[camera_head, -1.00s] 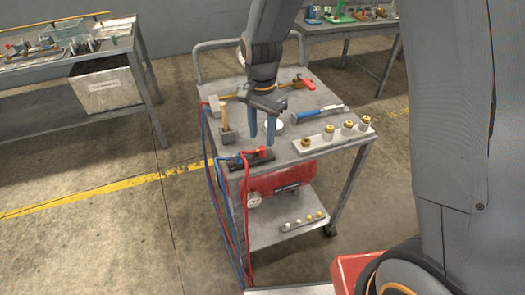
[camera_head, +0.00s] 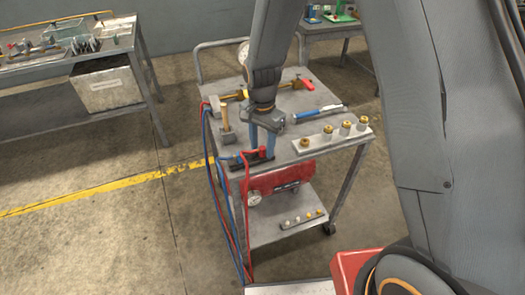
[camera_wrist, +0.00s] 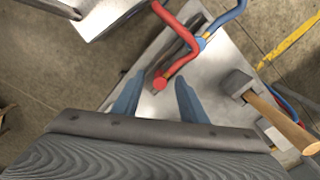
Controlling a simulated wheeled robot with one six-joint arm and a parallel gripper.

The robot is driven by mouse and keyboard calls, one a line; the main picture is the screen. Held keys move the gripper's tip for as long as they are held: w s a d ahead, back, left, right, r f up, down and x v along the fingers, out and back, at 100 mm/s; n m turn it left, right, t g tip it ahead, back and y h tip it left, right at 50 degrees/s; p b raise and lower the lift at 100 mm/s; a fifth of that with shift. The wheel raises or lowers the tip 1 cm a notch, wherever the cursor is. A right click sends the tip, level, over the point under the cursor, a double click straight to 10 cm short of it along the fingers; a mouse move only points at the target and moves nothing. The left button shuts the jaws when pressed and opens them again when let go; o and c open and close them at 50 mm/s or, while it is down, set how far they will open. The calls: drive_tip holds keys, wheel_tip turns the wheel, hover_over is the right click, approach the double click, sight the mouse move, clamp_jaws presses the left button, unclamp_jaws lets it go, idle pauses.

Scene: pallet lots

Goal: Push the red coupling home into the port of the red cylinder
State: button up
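The red coupling (camera_head: 262,152) sits at the end of a red hose in a dark holder at the cart top's front left. In the wrist view the red coupling (camera_wrist: 160,83) lies between my two blue fingertips. My gripper (camera_head: 261,151) points down over it, fingers apart with a gap on both sides in the wrist view. The red cylinder (camera_head: 277,180) lies below the cart top, behind its front edge, with a round gauge at its left end. Its port cannot be made out.
A blue-handled coupling (camera_wrist: 200,43) stands beside the red one. A mallet (camera_head: 226,122) stands at the left of the cart top. A blue-handled tool (camera_head: 318,114) and a strip with several brass-topped fittings (camera_head: 331,140) lie to the right. Hoses hang down the left side.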

sight(262, 148)
clamp_jaws()
drive_tip(key=shift+r, duration=0.1)
wheel_tip(262, 148, up, 10)
drive_tip(key=b, duration=0.2)
idle(0.6)
